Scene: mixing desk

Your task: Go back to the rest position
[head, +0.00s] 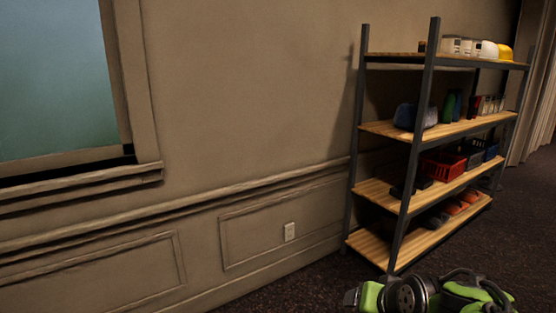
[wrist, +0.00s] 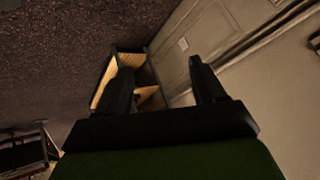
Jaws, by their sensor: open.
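My gripper (wrist: 160,66) shows in the wrist view with its two dark fingers spread wide apart. Nothing is held between them. Beyond the fingers I see part of a wooden shelf, the floor and the wall. In the head view, part of my green and black arm shows at the bottom right edge; I cannot make out the fingers there.
A metal shelf rack (head: 415,150) with wooden boards stands against the wall at right, holding helmets, bins and other goods. A window (head: 55,80) is at left. The carpet (head: 300,290) in front of the rack looks clear. A dark framed object (wrist: 22,152) shows lower left in the wrist view.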

